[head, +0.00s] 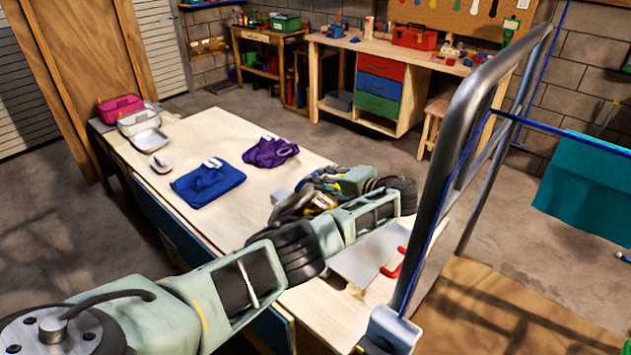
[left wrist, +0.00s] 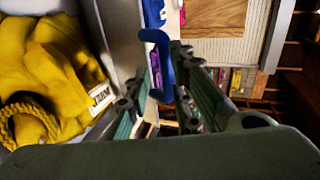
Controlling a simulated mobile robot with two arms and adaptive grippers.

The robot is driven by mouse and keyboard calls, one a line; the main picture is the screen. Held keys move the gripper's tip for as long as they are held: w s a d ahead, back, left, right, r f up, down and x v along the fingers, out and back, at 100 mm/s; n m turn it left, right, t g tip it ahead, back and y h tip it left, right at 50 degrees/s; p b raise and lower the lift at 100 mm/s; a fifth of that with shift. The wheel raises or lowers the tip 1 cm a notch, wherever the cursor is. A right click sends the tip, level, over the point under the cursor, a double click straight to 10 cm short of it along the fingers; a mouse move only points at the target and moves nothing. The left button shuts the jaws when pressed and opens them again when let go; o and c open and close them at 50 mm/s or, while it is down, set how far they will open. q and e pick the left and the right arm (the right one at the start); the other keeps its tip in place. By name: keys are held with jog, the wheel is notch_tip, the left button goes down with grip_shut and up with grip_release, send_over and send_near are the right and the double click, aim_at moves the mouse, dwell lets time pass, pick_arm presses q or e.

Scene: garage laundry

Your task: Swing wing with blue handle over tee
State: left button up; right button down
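In the left wrist view a blue handle (left wrist: 163,62) stands on the edge of a pale grey panel (left wrist: 122,35), which I take for the wing. My left gripper (left wrist: 165,85) has its fingers apart on either side of the handle; I see no clear contact. The yellow tee (left wrist: 45,75), with a white label and a rope-like ring, lies left of the panel edge. In the head view my left gripper (head: 335,185) is over the table's near right part and mostly hides the tee. A pale board (head: 362,262) with a red handle (head: 397,264) lies beside it. My right gripper is out of view.
The table (head: 230,135) also holds folded blue cloth (head: 207,183), purple cloth (head: 270,151), a white basket (head: 139,121) and a pink basket (head: 120,107). A metal-railed cart (head: 462,110) stands close on the right. A workbench (head: 400,60) is at the back.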

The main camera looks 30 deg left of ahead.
pick_arm(q)
jog(key=v, duration=0.9)
jog(key=shift+d, duration=0.25)
jog(key=shift+s, duration=0.1)
